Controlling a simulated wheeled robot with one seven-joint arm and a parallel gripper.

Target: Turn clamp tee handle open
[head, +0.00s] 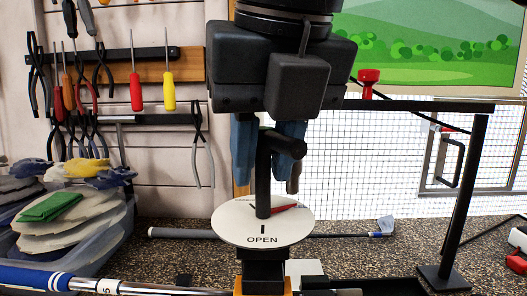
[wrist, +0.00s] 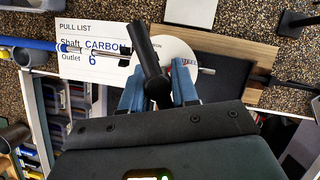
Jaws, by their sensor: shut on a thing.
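The clamp tee handle (head: 263,180) is a black upright post with a thick crossbar at its top. It stands on a white round dial (head: 233,222) marked OPEN at its front edge, with a short black tick above the word. A red pointer on the dial points to the right, away from OPEN. My gripper (head: 268,160) comes down from above, its blue fingers on either side of the handle's top, shut on it. In the wrist view the tee handle (wrist: 147,55) slants between the blue fingers (wrist: 158,90). The exact contact is partly hidden.
A golf shaft with a blue grip (head: 35,277) lies across the front left. A bin of discs and gloves (head: 75,235) stands at left. A black frame post (head: 465,190) rises at right. The wrist view shows a pull list sheet (wrist: 85,40) reading CARBON, 6.

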